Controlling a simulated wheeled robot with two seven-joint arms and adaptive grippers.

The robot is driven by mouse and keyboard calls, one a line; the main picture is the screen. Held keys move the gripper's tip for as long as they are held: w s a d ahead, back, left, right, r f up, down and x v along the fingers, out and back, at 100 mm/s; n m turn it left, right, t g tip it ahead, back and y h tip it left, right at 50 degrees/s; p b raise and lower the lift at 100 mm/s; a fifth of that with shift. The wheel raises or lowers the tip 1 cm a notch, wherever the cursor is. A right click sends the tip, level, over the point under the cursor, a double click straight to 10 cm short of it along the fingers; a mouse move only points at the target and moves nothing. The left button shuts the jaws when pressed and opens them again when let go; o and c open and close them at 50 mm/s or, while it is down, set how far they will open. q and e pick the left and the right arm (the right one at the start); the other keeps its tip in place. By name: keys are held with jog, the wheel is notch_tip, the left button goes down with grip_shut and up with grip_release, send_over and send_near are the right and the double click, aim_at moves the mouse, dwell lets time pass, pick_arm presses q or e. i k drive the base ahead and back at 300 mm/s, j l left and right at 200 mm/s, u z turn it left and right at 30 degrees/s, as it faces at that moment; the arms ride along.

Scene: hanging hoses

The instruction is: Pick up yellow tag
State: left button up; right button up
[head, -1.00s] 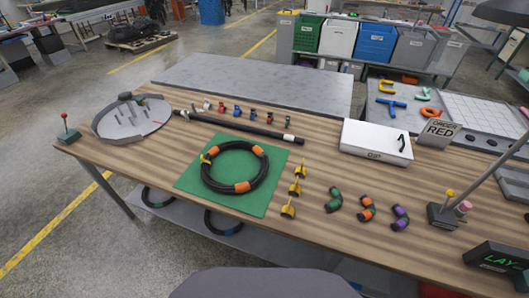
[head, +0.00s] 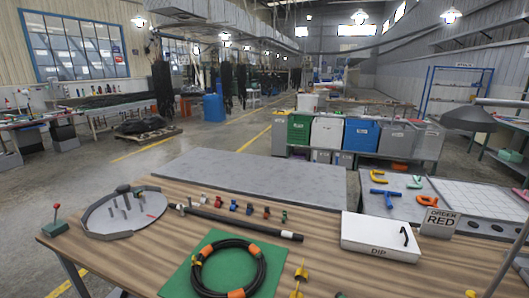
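A yellow tag (head: 301,272) lies on the wooden table just right of the green mat. Part of another yellow tag (head: 296,294) shows below it, cut by the bottom edge of the head view. A small yellow piece (head: 197,258) sits at the left of the black hose coil (head: 262,272), which has orange bands and lies on the green mat (head: 179,282). The lower parts of the coil and mat are out of view. Neither of my grippers is in view.
The wooden table (head: 90,255) also holds a round grey tray (head: 105,234), a black tube (head: 235,222), several small coloured fittings, a white DIP box (head: 381,236) and an ORDER RED sign (head: 439,221). Coloured bins (head: 327,132) stand behind.

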aim_at(302, 271)
jog(key=k+l+u, duration=0.3)
jog(key=l, duration=0.55)
jog(key=k+l+u, duration=0.25)
jog(key=k+l, duration=0.35)
jog(key=l, duration=0.15)
jog(key=k+l+u, duration=0.3)
jog(key=k+l, duration=0.25)
jog(key=l, duration=0.15)
